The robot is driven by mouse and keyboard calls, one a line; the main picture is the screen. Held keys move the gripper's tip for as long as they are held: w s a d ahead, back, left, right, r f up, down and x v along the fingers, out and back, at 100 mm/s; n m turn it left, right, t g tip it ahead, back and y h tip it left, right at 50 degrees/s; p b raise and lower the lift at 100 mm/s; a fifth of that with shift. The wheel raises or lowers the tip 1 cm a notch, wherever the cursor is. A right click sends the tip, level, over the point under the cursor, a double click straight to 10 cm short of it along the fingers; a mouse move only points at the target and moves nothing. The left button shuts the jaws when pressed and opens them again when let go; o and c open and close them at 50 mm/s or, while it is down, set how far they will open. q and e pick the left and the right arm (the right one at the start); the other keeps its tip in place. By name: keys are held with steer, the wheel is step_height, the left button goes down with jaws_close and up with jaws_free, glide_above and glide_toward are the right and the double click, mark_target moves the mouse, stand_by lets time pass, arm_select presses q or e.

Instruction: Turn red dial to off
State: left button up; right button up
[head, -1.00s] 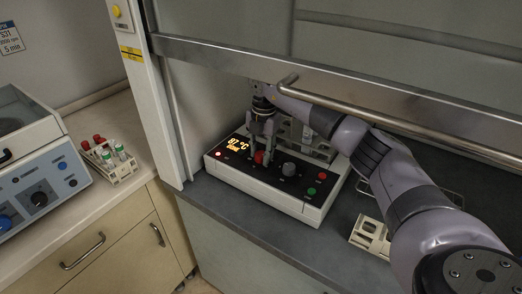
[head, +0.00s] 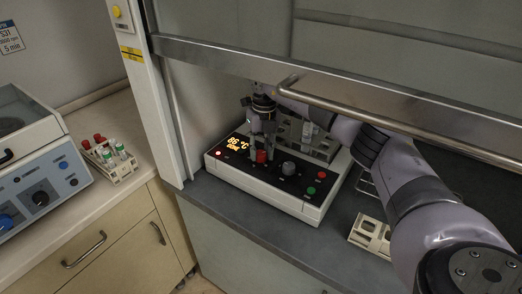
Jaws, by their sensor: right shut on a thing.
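The red dial (head: 261,156) sits on the black top panel of a white heater unit (head: 262,193) inside the fume hood. My right gripper (head: 262,148) points down over the dial and is shut on it, with its fingers hiding part of it. The lit display (head: 238,143) left of the gripper reads about 86 °C with a second line below that I cannot read surely. A grey dial (head: 288,168) stands to the right of the red one. My left gripper is not in view.
The raised hood sash with its handle bar (head: 400,125) hangs close above my right arm. A white rack (head: 371,236) lies right of the unit. Racked tubes (head: 110,158) and a centrifuge (head: 40,185) stand on the left bench.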

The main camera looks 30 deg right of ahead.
steer(key=n, duration=1.1)
steer(key=shift+w, duration=0.1)
steer(key=n, duration=0.4)
steer(key=shift+n+g, duration=0.3)
steer(key=n, duration=0.3)
steer(key=shift+n+h+b, duration=0.3)
steer(key=shift+n+b, duration=0.05)
steer(key=shift+n, duration=0.05)
steer(key=n, duration=0.8)
steer(key=shift+a+r, duration=0.1)
steer(key=shift+n+h, duration=0.3)
steer(key=shift+n, duration=1.5)
